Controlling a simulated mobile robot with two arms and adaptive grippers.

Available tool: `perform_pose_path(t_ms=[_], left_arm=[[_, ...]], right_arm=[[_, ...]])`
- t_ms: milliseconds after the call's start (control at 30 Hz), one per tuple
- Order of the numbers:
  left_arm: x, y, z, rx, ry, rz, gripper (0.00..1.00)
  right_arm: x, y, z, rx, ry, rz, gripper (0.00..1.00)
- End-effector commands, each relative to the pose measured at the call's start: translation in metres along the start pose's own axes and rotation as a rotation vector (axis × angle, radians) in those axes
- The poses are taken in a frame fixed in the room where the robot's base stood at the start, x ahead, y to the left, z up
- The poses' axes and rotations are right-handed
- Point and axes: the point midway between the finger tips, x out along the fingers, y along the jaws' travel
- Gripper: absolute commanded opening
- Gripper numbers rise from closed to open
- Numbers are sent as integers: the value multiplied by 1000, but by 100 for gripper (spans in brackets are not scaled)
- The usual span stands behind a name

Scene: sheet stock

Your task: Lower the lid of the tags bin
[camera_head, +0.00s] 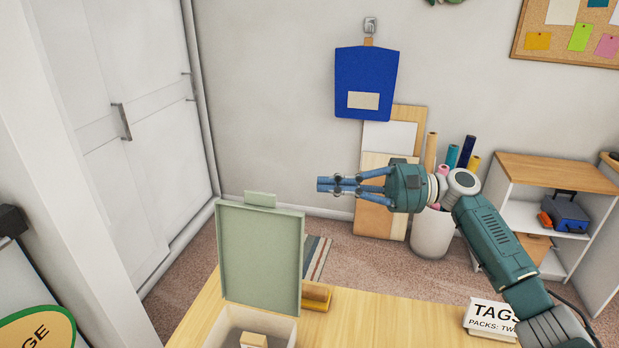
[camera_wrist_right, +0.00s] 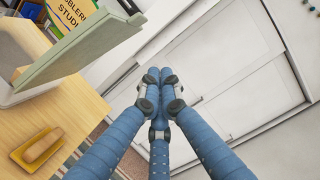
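The bin (camera_head: 288,328) stands at the front of the wooden table, cut off by the lower picture edge. Its pale green lid (camera_head: 260,258) stands upright, open, with a small tab on its top edge. The lid also shows at upper left in the right wrist view (camera_wrist_right: 85,45). A sign reading TAGS (camera_head: 490,316) stands on the table to the right. My right gripper (camera_head: 320,184) is in the air, above and right of the lid and apart from it. Its blue fingers are together (camera_wrist_right: 154,76), with nothing seen between them. My left gripper is not in view.
A light wooden block (camera_head: 253,340) shows inside the bin. A yellow-brown wooden piece (camera_head: 316,296) lies on the table (camera_head: 390,325) just right of the lid. The tabletop between it and the sign is clear. A white shelf unit (camera_head: 545,200) stands at the right.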

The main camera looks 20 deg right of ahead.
Motion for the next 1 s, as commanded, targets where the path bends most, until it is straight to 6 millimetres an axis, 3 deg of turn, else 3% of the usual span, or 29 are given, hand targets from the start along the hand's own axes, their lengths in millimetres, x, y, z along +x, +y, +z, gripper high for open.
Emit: perform_pose_path(t_ms=[167,433,700,1000], left_arm=[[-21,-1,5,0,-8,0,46],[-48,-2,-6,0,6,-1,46],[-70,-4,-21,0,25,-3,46],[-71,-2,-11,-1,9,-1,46]], right_arm=[[34,-5,2,2,-3,0,0],[92,-5,2,1,-3,1,0],[98,-1,34,1,-1,3,0],[99,1,39,0,0,1,0]])
